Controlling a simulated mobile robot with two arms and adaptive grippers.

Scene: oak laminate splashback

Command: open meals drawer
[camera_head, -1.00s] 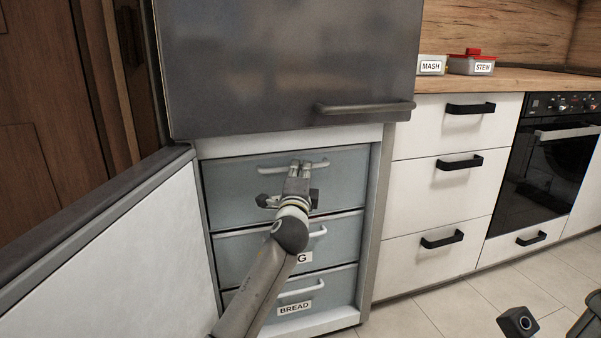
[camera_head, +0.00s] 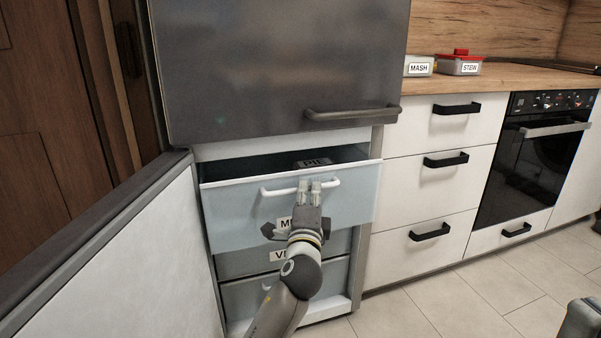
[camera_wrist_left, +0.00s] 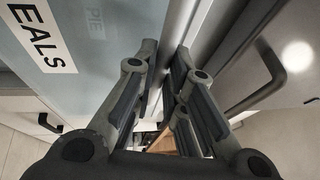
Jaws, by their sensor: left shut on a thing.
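The meals drawer (camera_head: 345,205) is the top one of the stacked freezer drawers and stands part-way out. Its label is partly hidden by my gripper in the head view; in the wrist view the label (camera_wrist_left: 40,35) shows "EALS". My left gripper (camera_head: 316,184) is shut on the drawer's white bar handle (camera_head: 280,192), right of the handle's middle. A box marked "PIE" (camera_head: 313,162) lies inside the drawer.
The open freezer door (camera_head: 110,250) stands at the left. The dark upper door (camera_head: 280,70) is shut above the drawer. Lower drawers sit beneath, partly hidden by my arm. White cabinets (camera_head: 430,190) and an oven (camera_head: 535,160) stand right. Floor (camera_head: 480,300) is clear in front of them.

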